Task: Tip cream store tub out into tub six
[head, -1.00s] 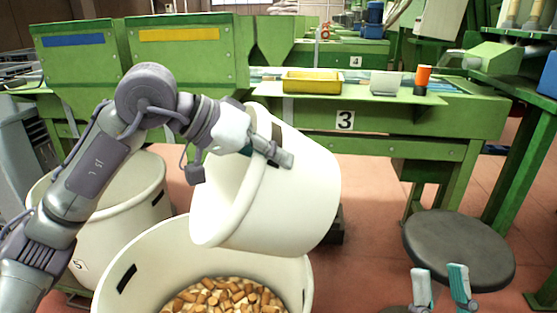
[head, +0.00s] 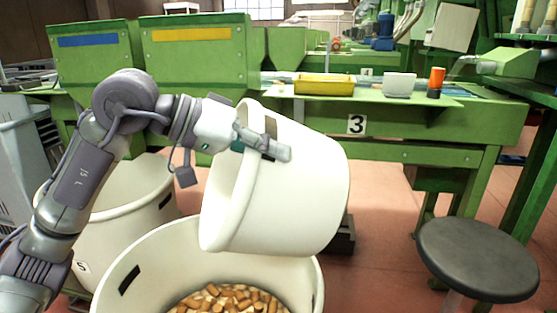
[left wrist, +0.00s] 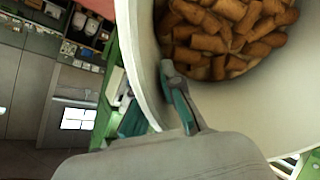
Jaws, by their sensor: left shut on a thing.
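The cream store tub (head: 300,190) is held in the air, tipped with its mouth toward the left. My left gripper (head: 262,147) is shut on its rim. In the left wrist view the gripper (left wrist: 180,100) grips the rim, and corks (left wrist: 225,38) lie in the held tub (left wrist: 270,105). Below stands a large cream tub (head: 150,262) with corks (head: 230,300) inside; the tipped tub hangs over its back right part. No number shows on this lower tub, so I cannot tell whether it is tub six. No corks are seen falling. My right gripper is out of view.
Another cream tub (head: 135,215), marked 5, stands at the left behind the lower tub. A round dark stool (head: 478,258) stands at the right.

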